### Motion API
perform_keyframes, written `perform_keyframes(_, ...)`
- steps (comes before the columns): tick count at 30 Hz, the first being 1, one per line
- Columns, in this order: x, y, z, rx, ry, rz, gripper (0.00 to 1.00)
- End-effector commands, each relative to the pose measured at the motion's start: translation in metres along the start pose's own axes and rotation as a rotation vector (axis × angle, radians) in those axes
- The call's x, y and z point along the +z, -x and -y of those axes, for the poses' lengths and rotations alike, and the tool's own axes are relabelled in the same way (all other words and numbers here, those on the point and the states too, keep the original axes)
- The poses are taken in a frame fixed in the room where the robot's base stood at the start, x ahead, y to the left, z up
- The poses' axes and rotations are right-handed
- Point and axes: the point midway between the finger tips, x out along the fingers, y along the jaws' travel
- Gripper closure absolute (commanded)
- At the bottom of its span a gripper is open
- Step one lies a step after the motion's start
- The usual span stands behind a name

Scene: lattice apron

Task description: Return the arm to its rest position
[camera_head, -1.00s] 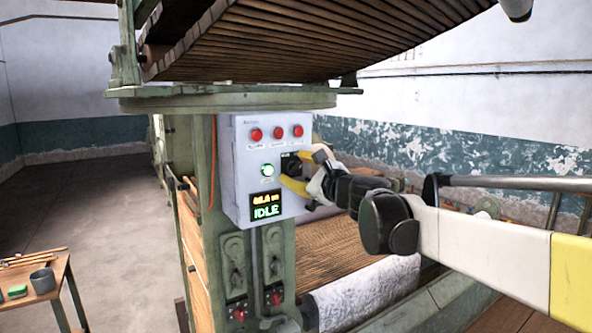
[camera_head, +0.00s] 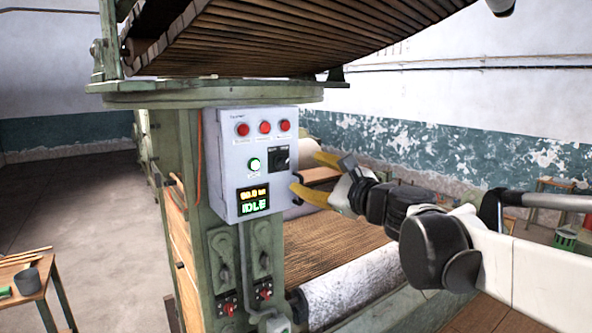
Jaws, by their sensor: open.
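My gripper (camera_head: 318,178) has yellow fingers, spread apart and empty, pointing left toward the grey control box (camera_head: 225,170). It stands just right of the box, with a gap between the fingertips and the black rotary switch (camera_head: 280,158). My arm (camera_head: 530,265) reaches in from the right edge, white with black joints. The box has three red buttons (camera_head: 264,127) along the top, a lit green button (camera_head: 254,164) and a small display (camera_head: 253,199) with yellow and green characters, the lower line blurred.
The green machine post (camera_head: 190,200) carries the box. A slatted wooden apron (camera_head: 300,35) hangs overhead; another slatted bed (camera_head: 325,245) and a pale roller (camera_head: 350,290) lie below my arm. A wooden table (camera_head: 30,285) with a grey cup stands at lower left. Floor at left is clear.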

Motion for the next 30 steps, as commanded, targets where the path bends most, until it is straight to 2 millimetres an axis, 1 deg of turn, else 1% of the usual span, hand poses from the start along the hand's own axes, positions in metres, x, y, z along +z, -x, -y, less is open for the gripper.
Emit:
perform_keyframes(3,0.000,0.007,0.000,0.000,0.000,0.000,0.42)
perform_keyframes(12,-0.001,0.008,-0.001,0.001,0.003,0.000,0.42)
perform_keyframes(14,-0.004,0.010,-0.008,0.010,0.023,-0.004,0.42)
perform_keyframes(16,-0.015,0.018,-0.028,0.036,0.088,-0.014,0.42)
perform_keyframes(17,-0.021,0.022,-0.040,0.053,0.129,-0.021,0.42)
perform_keyframes(20,-0.054,0.047,-0.096,0.141,0.329,-0.053,0.42)
perform_keyframes(21,-0.070,0.059,-0.123,0.188,0.427,-0.067,0.42)
perform_keyframes(23,-0.098,0.080,-0.164,0.265,0.580,-0.089,0.42)
perform_keyframes(24,-0.116,0.094,-0.190,0.316,0.678,-0.102,0.42)
perform_keyframes(26,-0.144,0.116,-0.226,0.397,0.821,-0.119,0.42)
perform_keyframes(27,-0.164,0.132,-0.249,0.452,0.912,-0.129,0.42)
perform_keyframes(29,-0.194,0.155,-0.282,0.538,1.047,-0.144,0.42)
perform_keyframes(30,-0.215,0.171,-0.304,0.597,1.133,-0.152,0.42)
